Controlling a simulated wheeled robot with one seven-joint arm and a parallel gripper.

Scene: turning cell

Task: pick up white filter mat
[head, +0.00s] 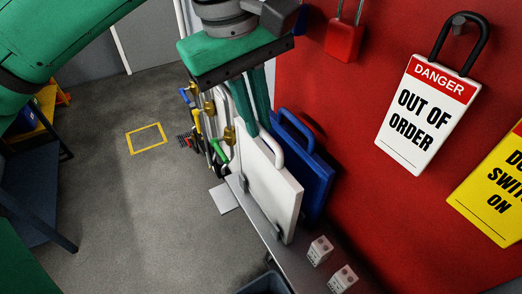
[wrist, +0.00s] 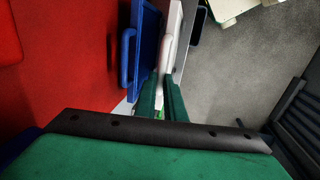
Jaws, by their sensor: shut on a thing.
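The white filter mat (head: 272,190) is a flat white panel with a loop handle on top. It stands upright in a holder on the grey shelf, in the middle of the head view. My gripper (head: 258,115) comes down from above, and its green fingers are shut on the mat's handle. In the wrist view my fingers (wrist: 163,85) close on the white handle, with the mat (wrist: 175,20) seen edge-on beyond. The fingers hide part of the handle.
A blue panel with a handle (head: 318,178) stands close beside the white mat, on the red wall's side. Small white boxes (head: 320,250) sit on the shelf (head: 270,232). Hoses with brass fittings (head: 210,108) hang behind the mat. Danger tags (head: 425,115) hang on the red wall.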

